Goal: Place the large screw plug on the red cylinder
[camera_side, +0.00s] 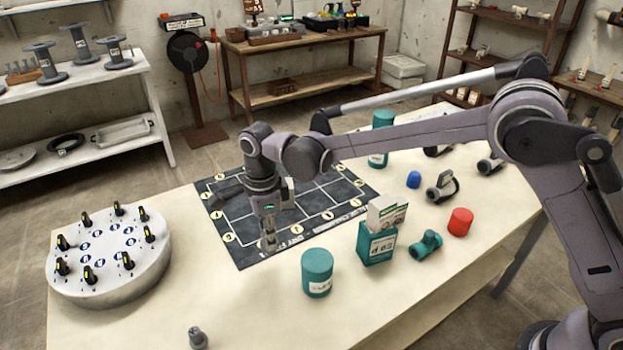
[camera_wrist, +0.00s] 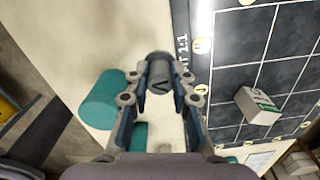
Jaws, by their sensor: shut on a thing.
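The red cylinder (camera_side: 460,221) stands on the table at the right in the side view, well to the right of my gripper. My gripper (camera_side: 268,241) points down over the front edge of the dark mat. In the wrist view my gripper (camera_wrist: 161,92) is shut on a dark grey, round-headed piece that looks like the screw plug (camera_wrist: 160,74), held between the fingertips. In the side view the fingers largely hide it, and its height above the mat is unclear. Another small grey plug-like piece (camera_side: 197,338) stands at the table's front edge. The red cylinder is outside the wrist view.
A blue piece (camera_side: 413,180) and grey fitting (camera_side: 441,188) lie behind. A round knobbed panel (camera_side: 108,256) stands left.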

